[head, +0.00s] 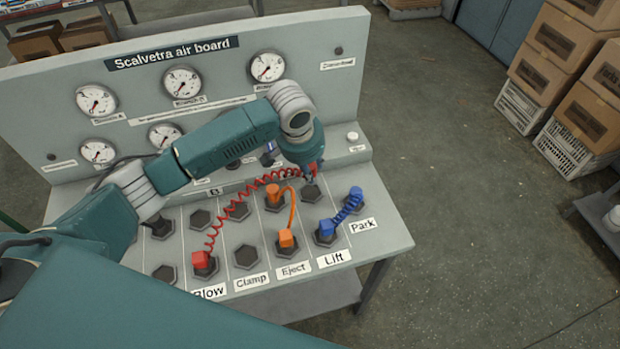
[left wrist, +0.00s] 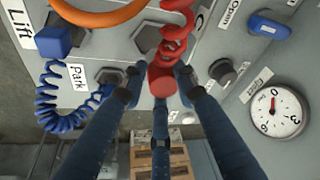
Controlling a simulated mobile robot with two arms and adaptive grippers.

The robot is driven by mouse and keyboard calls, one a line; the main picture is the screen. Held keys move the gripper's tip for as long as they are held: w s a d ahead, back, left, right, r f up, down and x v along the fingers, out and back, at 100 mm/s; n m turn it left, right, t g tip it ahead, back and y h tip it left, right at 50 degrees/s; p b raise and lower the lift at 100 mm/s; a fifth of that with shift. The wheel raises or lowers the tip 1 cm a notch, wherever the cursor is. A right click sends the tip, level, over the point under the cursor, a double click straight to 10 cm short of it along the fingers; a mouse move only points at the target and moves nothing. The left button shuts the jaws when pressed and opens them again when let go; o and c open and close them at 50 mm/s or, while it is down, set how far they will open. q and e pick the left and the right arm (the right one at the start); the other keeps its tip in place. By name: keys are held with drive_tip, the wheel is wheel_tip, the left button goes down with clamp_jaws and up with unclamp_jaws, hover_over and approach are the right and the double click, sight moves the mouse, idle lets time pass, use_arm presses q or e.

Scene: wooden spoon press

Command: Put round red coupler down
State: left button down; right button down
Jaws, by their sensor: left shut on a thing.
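My left gripper (head: 312,178) is over the upper right part of the sloped socket panel. In the left wrist view its fingers (left wrist: 160,95) are shut around the round red coupler (left wrist: 163,82). A red coiled hose (head: 226,212) runs from the coupler to a square red plug (head: 205,262) in the Blow column. In the head view the arm and gripper hide most of the coupler. An empty hexagonal socket (head: 312,194) lies just below the gripper; whether the coupler touches the panel cannot be told. My right gripper is not in view.
An orange hose (head: 293,210) joins two orange plugs left of the gripper. A blue coiled hose (head: 345,209) joins two blue plugs in the Lift and Park area. Other sockets, such as one above Clamp (head: 246,256), are empty. Gauges (head: 267,67) line the upright board behind.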

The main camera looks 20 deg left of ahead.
use_arm(q)
drive_tip(key=shift+f, duration=0.8)
wheel_tip(320, 180, down, 4)
drive_tip(key=shift+r+p, duration=0.25)
drive_tip(key=shift+p, duration=0.1)
drive_tip(key=shift+f, duration=0.4)
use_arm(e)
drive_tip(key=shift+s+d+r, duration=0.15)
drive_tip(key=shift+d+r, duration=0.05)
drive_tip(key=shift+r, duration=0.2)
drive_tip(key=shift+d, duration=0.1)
use_arm(q)
drive_tip(key=c, duration=1.3)
unclamp_jaws()
drive_tip(key=shift+f, duration=0.1)
drive_tip(key=shift+c, duration=0.2)
drive_tip(key=b+v, duration=0.1)
drive_tip(key=v, duration=1.1)
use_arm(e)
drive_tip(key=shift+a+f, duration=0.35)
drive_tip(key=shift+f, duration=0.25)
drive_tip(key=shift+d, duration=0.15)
